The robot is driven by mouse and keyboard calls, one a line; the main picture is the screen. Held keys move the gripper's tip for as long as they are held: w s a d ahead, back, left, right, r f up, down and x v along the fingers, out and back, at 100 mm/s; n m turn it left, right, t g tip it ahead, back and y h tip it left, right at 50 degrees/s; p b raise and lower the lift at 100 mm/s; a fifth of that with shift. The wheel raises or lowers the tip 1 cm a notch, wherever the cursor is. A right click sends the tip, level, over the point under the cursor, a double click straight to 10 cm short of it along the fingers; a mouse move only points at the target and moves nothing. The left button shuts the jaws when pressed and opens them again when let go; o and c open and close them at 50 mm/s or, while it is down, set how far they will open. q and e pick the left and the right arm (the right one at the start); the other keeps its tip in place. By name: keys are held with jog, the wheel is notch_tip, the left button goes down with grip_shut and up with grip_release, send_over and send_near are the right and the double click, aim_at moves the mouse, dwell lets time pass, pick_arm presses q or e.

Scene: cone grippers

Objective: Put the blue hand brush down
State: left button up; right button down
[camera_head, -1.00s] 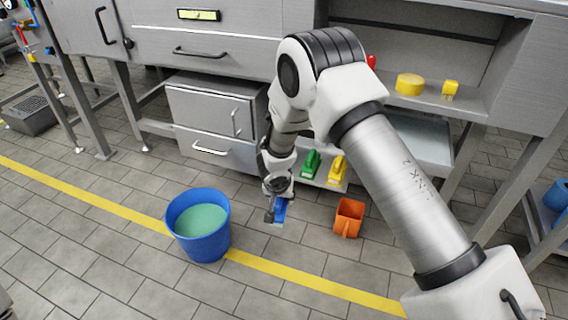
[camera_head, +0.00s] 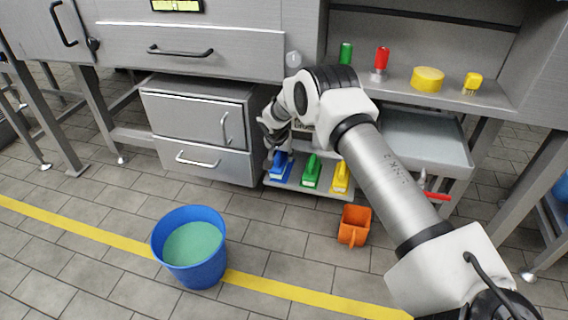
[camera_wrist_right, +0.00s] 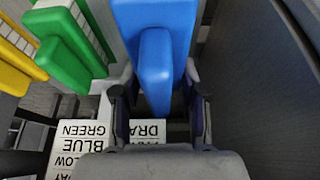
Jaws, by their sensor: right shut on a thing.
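The blue hand brush (camera_head: 281,168) is at the left end of the low shelf (camera_head: 310,190), in line with the green brush (camera_head: 311,172) and the yellow brush (camera_head: 341,178). My right gripper (camera_head: 274,150) is shut on its handle. In the right wrist view, the blue brush (camera_wrist_right: 155,35) fills the middle, with its handle between the fingers of my right gripper (camera_wrist_right: 160,98). I cannot tell whether the brush touches the shelf. The green brush (camera_wrist_right: 68,55) is beside it, a small gap apart. My left gripper is not in view.
A grey drawer cabinet (camera_head: 200,130) stands close to the left of the brush. A label card (camera_wrist_right: 90,140) with colour words lies near the gripper.

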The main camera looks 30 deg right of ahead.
aim_at(285, 156)
jog(key=w+d, duration=0.1)
jog(key=w+d+f+b, duration=0.1)
jog(key=shift+d+b, duration=0.3)
notch_tip(285, 156, down, 3)
jog(key=shift+r+b, duration=0.1)
jog(key=shift+b, duration=1.05)
jog(key=shift+r, duration=0.15)
jog(key=shift+a, duration=0.1)
jog(key=c, duration=0.6)
grip_release()
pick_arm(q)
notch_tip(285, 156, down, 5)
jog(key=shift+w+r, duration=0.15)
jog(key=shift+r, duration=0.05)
